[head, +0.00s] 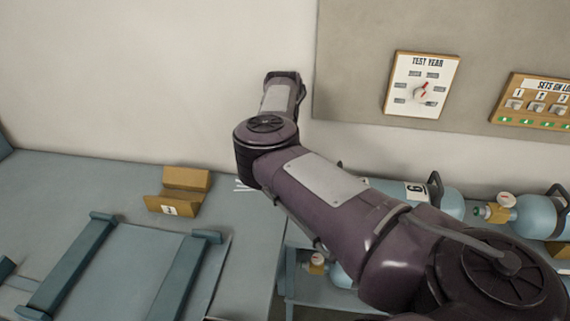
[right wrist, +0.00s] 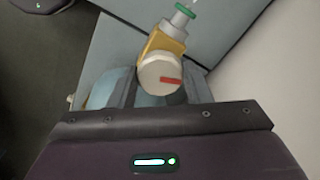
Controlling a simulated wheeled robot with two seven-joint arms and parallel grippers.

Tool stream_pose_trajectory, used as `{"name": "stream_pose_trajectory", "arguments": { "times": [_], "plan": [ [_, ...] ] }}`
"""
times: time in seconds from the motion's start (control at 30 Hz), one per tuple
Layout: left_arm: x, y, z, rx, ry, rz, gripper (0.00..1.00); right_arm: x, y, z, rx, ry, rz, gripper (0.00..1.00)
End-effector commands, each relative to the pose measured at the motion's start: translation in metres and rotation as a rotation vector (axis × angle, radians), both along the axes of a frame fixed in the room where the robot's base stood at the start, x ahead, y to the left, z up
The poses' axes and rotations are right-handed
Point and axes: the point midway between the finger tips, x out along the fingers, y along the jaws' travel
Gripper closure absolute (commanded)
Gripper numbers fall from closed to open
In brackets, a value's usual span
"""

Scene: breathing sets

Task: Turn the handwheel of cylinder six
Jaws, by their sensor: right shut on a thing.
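In the right wrist view a pale faceted handwheel (right wrist: 160,75) with a red bar sits on a yellow valve body (right wrist: 165,42) with a green-ended outlet. My right gripper (right wrist: 160,92) is shut on the handwheel, a finger on each side. Part of a pale blue cylinder (right wrist: 108,92) shows below it; its number is not visible there. In the head view my right arm crosses the middle and hides the gripper and valve. Behind the arm a blue cylinder (head: 448,202) shows a label reading like a 6 or 9. My left gripper is not in view.
A yellow-brown cradle (head: 183,190) stands on the blue bench (head: 60,185). A "TEST YEAR" dial panel (head: 421,84) and a switch panel (head: 540,102) hang on the wall.

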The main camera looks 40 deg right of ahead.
Motion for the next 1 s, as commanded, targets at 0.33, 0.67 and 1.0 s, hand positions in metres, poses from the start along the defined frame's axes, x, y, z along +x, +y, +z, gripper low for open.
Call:
{"name": "stream_pose_trajectory", "arguments": {
  "times": [0.33, 0.67, 1.0],
  "plan": [
    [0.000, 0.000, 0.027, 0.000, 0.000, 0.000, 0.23, 0.001, 0.000, 0.004, -0.002, -0.002, 0.335, 0.79],
    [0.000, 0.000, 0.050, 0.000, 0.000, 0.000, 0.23, 0.000, 0.000, 0.004, -0.002, -0.001, 0.648, 0.79],
    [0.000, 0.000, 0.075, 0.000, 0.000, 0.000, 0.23, 0.000, 0.000, 0.004, 0.000, -0.002, 0.953, 0.79]
  ]
}}
